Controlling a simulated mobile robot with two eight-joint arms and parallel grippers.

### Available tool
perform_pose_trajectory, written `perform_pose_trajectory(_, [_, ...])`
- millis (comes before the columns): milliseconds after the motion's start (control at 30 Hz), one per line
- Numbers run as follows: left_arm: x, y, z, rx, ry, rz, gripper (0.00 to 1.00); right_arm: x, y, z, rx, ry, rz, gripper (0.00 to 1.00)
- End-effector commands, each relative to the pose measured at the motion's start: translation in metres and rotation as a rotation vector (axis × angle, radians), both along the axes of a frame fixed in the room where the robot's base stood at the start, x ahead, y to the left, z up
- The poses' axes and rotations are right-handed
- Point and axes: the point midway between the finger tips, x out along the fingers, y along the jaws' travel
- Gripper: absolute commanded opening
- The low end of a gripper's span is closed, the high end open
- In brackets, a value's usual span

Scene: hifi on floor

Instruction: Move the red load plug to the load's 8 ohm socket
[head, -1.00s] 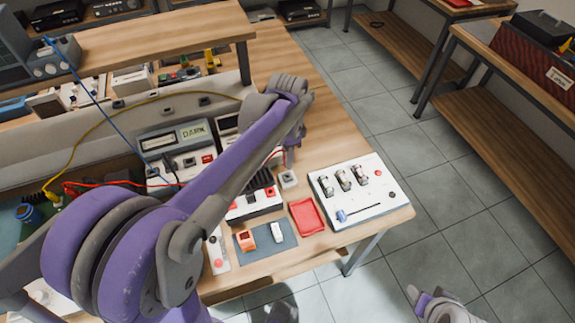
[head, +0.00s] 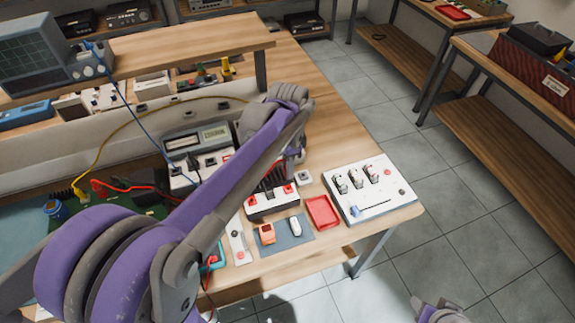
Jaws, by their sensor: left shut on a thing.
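The load (head: 262,208) appears to be the white box with red sockets and dark fins behind it, near the bench's front edge. My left gripper (head: 292,158) is just behind and above its right end, partly covered by my own forearm. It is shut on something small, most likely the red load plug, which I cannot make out. Individual socket labels are too small to read. My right gripper (head: 440,312) is cut off at the bottom right edge, well away from the bench; its jaws are unclear.
A white switch panel (head: 397,208) with a blue slider and a red tray (head: 323,212) lie to the right. A blue-grey mat (head: 281,241) holds an orange block (head: 267,234) and a white one. A meter (head: 184,146) stands behind. Red, yellow and blue leads cross the left side.

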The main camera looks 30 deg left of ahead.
Motion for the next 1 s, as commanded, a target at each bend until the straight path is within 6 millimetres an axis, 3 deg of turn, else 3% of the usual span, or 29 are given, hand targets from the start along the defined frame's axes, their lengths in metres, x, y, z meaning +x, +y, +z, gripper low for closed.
perform_pose_trajectory(500, [0.0, 0.0, -0.042, 0.0, 0.001, 0.0, 0.0, -0.009, 0.0, -0.033, 0.0, 0.017, 0.0, 0.5])
perform_pose_trajectory(1000, [0.0, 0.0, -0.045, 0.0, 0.0, 0.0, 0.0, -0.01, 0.0, -0.035, 0.0, 0.018, 0.0, 0.5])
